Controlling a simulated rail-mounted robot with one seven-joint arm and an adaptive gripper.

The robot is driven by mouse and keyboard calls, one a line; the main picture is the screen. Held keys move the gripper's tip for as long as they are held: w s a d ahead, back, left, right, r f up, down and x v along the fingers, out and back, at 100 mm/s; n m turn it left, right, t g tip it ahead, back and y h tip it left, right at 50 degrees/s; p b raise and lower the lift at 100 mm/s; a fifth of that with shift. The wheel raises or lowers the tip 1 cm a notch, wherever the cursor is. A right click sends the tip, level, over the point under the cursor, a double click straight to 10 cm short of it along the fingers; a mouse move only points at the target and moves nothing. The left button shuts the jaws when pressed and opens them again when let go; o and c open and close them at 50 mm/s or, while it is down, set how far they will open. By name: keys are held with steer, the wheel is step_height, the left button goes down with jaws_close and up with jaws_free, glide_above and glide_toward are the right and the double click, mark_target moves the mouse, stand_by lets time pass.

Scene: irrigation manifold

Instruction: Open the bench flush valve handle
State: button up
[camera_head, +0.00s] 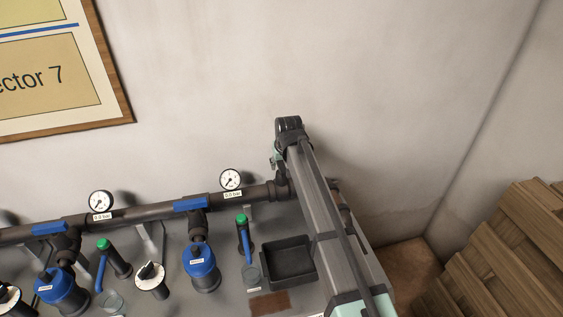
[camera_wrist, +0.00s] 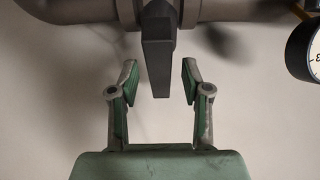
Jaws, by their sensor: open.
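A dark grey, flat lever handle (camera_wrist: 158,55) shows in the wrist view. It looks like the flush valve handle, and it comes off the pipe (camera_wrist: 85,10) at the top of that view. My gripper (camera_wrist: 159,75) is open, with one green-padded finger on each side of the handle's free end. A gap shows on both sides, so neither finger seems to touch it. In the head view my arm reaches to the right end of the pipe run (camera_head: 150,212) and hides the handle there.
Two pressure gauges (camera_head: 230,180) (camera_head: 101,202) stand on the pipe; one gauge (camera_wrist: 312,50) shows in the wrist view. Blue-capped filters (camera_head: 199,262), green-topped valves (camera_head: 242,222) and a black tray (camera_head: 288,262) stand left of my arm. Wooden crates (camera_head: 510,255) stand at right.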

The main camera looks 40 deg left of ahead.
jaws_close()
steer(key=shift+f+n+b, duration=0.1)
steer(key=shift+n+b, duration=0.2)
steer(key=n+g+b, duration=0.1)
steer(key=n+b, duration=0.1)
steer(key=n, duration=0.1)
steer(key=shift+w+f+y, duration=0.1)
steer(key=shift+w+y, duration=0.1)
steer(key=shift+y, duration=0.2)
steer(key=n+g+b, duration=0.2)
steer(key=n+b, duration=0.1)
steer(key=n, duration=0.2)
steer(key=shift+w+n, duration=0.15)
steer(key=shift+n, duration=0.25)
steer(key=n+g+b, duration=0.1)
steer(key=n, duration=0.1)
steer(key=n+g+b, duration=0.1)
steer(key=n, duration=0.1)
steer(key=shift+a+n+h, duration=0.1)
steer(key=shift+n+h, duration=0.2)
steer(key=shift+n+g+h+b, duration=0.55)
steer(key=shift+n+b, duration=0.2)
steer(key=shift+n, duration=1.15)
